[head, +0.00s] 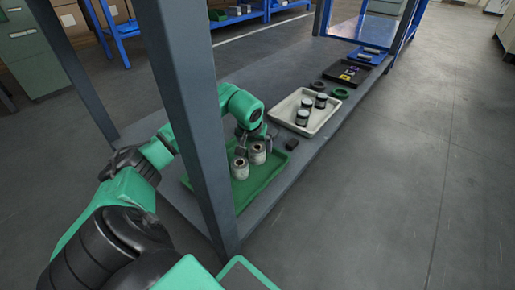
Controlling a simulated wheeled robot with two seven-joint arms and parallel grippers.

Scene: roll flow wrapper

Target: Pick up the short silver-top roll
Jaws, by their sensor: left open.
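Two pale rolls stand upright in the green tray (262,186): a front roll (240,170) and a back roll (257,154), each with a dark hole in its top. Several dark rolls with lighter tops (303,118) stand in the white tray (284,113). I cannot tell from this view which roll is the short silver-top one. My left gripper (254,141) is open and points down just behind and above the two pale rolls; its fingertips are partly hidden, and contact cannot be told. My right gripper is not in view.
A grey post (190,95) stands in front of my left arm and hides part of it. A small black block (292,144) lies between the trays. Dark and green rings (341,93) and a black panel (350,73) lie farther along the bench. The floor at right is clear.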

